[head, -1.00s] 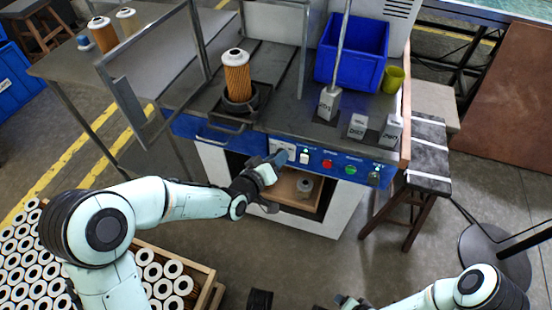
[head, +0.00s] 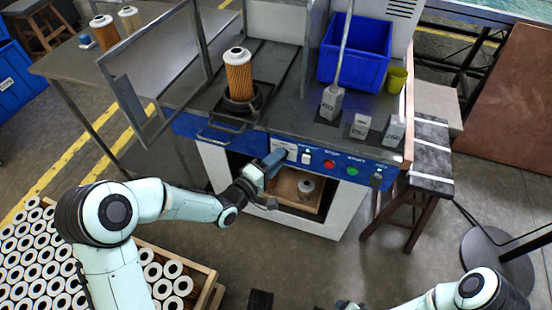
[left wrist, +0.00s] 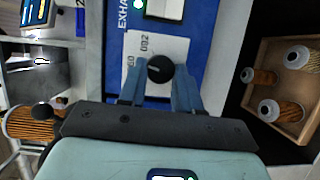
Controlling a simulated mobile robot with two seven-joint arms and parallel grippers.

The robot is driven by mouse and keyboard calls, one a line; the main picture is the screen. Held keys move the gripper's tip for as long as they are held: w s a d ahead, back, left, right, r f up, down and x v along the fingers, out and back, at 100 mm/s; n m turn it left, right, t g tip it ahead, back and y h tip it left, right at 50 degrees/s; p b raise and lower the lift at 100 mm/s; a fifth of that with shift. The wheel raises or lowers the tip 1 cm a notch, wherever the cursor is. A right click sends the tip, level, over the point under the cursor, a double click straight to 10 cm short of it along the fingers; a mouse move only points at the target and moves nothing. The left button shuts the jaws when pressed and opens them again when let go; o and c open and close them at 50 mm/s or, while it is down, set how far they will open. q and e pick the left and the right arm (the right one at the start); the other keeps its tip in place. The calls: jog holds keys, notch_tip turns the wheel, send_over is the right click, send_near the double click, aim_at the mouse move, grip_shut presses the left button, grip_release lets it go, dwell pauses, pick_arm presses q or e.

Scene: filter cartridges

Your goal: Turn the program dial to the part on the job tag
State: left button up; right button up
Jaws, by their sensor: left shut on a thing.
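The program dial, a round black knob (left wrist: 160,68), sits over a white plate with printed numbers (left wrist: 150,46), one reading about "002". My left gripper (left wrist: 158,82) has its blue fingers on either side of the knob, shut on it. In the head view my left gripper (head: 270,162) is at the left part of the blue control panel (head: 318,160) and hides the dial. Part of the white plate (head: 284,149) shows above the fingers. My right gripper (head: 345,304) is cut off at the bottom edge. I cannot make out a job tag.
The panel also has a white switch (head: 306,156), red button (head: 330,164), green button (head: 354,170) and dark knob (head: 376,179). An orange cartridge (head: 238,75) stands on the bench; labelled grey blocks (head: 360,127) are right.

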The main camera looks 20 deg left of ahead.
pick_arm(q)
jog(key=n+t+y, duration=0.1)
jog(key=n+t, duration=0.1)
jog(key=n, duration=0.3)
jog(key=n+t+y, duration=0.1)
jog(key=n, duration=0.4)
jog(key=f+n+t+y, duration=0.1)
jog(key=n+t, duration=0.1)
jog(key=n, duration=0.4)
jog(key=shift+d+f+t+p, duration=0.1)
jog(key=shift+d+t+p, duration=0.1)
jog(key=shift+t+p, duration=0.15)
pick_arm(e)
jog(key=shift+w+a+r, duration=0.2)
jog(key=shift+w+r, duration=0.05)
jog(key=shift+r, duration=0.4)
pick_arm(q)
jog(key=shift+n, duration=0.3)
jog(key=o, duration=1)
jog(key=shift+o, duration=0.2)
jog(key=shift+d, duration=0.1)
jog(key=shift+s, duration=0.1)
jog(key=p+v, duration=0.1)
jog(key=v, duration=1.2)
jog(key=shift+s, duration=0.15)
pick_arm(e)
jog(key=shift+s+a+r, duration=0.4)
jog(key=shift+s+r, duration=0.1)
jog(key=shift+s, duration=0.3)
